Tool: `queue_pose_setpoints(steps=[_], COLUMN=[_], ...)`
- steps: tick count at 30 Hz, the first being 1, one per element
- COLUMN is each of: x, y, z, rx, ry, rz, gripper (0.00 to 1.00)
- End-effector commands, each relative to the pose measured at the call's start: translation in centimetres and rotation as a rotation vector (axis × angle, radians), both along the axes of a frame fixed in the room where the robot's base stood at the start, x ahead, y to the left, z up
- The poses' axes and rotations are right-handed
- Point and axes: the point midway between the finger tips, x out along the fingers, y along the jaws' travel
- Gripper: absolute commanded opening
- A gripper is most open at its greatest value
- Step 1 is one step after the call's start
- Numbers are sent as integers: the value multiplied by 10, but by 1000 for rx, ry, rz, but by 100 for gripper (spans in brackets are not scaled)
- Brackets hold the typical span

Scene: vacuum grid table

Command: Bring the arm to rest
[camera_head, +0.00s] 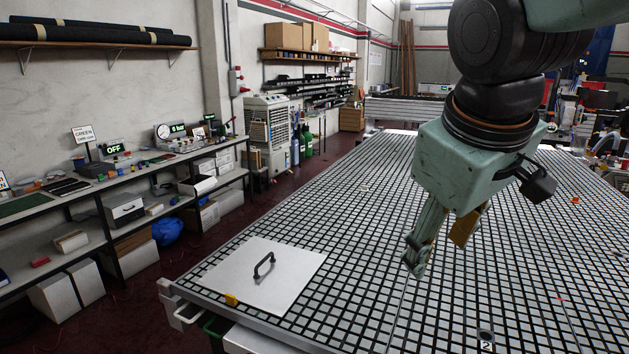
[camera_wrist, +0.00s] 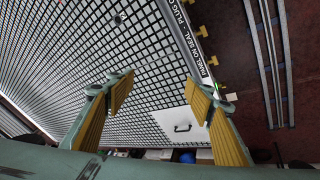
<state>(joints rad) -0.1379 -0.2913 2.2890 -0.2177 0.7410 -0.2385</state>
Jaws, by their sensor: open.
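My gripper (camera_head: 440,245) hangs at the end of my arm above the vacuum grid table (camera_head: 390,180), right of the middle in the head view. In the wrist view my gripper (camera_wrist: 163,95) shows two wide-apart fingers with yellow pads and nothing between them. The jaws are open and empty. The grid table shows a black-and-white square pattern (camera_wrist: 90,60). A white square plate (camera_head: 240,285) with a black handle (camera_head: 264,265) lies flat on the table's near left corner, apart from my gripper. The plate also shows in the wrist view (camera_wrist: 168,122).
A shelf bench (camera_head: 150,160) with boxes and small devices runs along the left wall. A small yellow block (camera_head: 231,299) sits at the plate's front edge. Much of the grid surface is clear.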

Motion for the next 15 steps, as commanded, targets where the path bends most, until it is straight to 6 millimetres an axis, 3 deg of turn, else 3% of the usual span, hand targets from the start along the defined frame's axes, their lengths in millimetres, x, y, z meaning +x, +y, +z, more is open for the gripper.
queue_pose_setpoints(steps=[15], x=[-117], y=[-17], z=[-30], rx=[158], ry=[32], rz=[-266], gripper=[49])
